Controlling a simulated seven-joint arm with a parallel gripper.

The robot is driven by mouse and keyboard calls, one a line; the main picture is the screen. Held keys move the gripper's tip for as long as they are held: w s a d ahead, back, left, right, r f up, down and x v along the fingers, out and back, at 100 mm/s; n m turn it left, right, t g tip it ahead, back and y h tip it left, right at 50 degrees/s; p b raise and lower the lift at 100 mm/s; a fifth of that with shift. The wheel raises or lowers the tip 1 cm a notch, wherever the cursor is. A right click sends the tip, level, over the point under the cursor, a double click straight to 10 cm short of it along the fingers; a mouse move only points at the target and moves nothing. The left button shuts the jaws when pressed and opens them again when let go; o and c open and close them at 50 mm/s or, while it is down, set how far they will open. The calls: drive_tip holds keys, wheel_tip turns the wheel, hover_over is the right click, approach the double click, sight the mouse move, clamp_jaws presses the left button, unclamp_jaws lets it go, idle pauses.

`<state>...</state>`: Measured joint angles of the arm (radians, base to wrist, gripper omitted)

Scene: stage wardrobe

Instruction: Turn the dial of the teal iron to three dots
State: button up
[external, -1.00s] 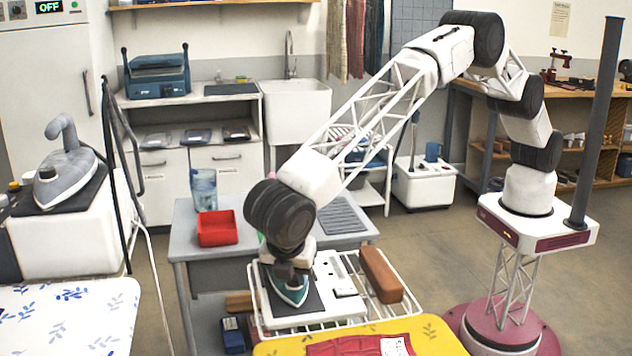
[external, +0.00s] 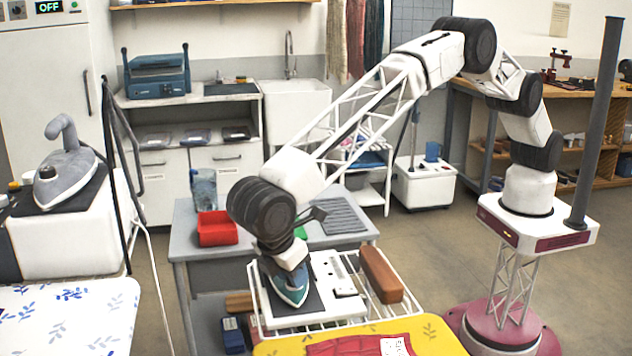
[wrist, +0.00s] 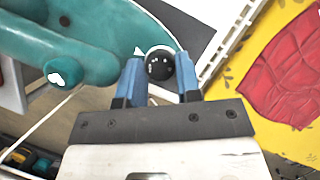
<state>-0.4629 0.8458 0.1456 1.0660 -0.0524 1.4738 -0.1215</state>
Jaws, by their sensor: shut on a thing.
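The teal iron (external: 291,291) stands on a dark pad at the front of the white rack, below my wrist. In the wrist view its teal body (wrist: 105,25) fills the upper left. The black dial (wrist: 160,65) carries small white dots, and a white pointer mark (wrist: 139,50) sits on the iron beside it. I cannot tell surely which dots line up with the pointer. My gripper (wrist: 160,72) is shut on the dial, with one blue finger on each side. The external view hides the dial behind my wrist.
A brown block (external: 381,274) lies on the rack right of the iron. A red tray (external: 217,229) and a clear container (external: 204,188) stand on the table behind. A yellow board with red cloth (external: 345,346) is in front. A grey iron (external: 66,172) stands far left.

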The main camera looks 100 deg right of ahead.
drive_tip(key=o, duration=0.9)
drive_tip(key=shift+o, duration=0.2)
drive_tip(key=shift+r, duration=0.1)
drive_tip(key=v, duration=0.7)
drive_tip(key=shift+w+r, duration=0.2)
drive_tip(key=shift+r, duration=0.05)
drive_tip(key=shift+a, duration=0.1)
